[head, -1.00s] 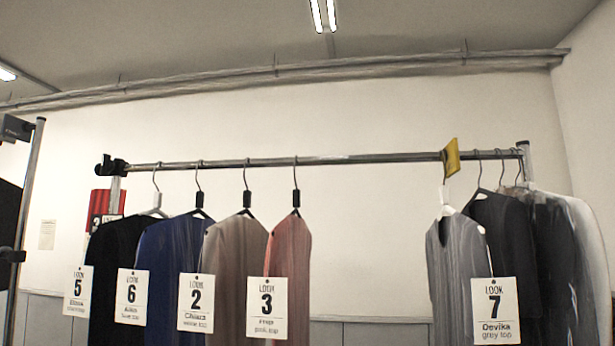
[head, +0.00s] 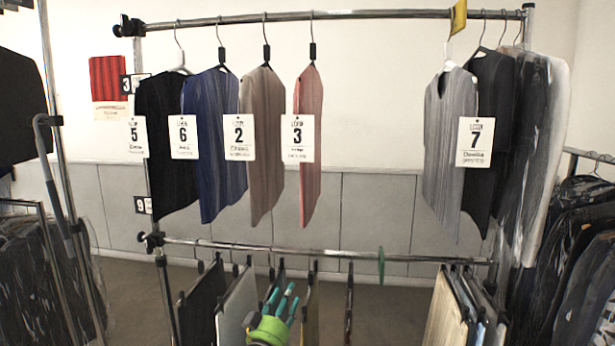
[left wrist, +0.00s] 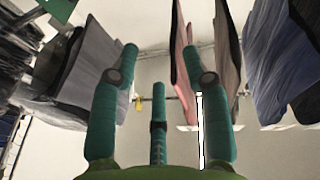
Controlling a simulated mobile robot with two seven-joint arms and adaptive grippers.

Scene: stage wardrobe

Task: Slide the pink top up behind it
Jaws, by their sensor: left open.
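The pink top (head: 310,190) hangs narrow side out on the upper rail, with a white LOOK 3 tag (head: 297,138) at its front. The taupe top (head: 260,170), tag LOOK 2, hangs just left of it. In the left wrist view the pink top (left wrist: 184,55) hangs beyond the fingers (left wrist: 160,62). My right gripper is not in view.
Other racks stand at both sides.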

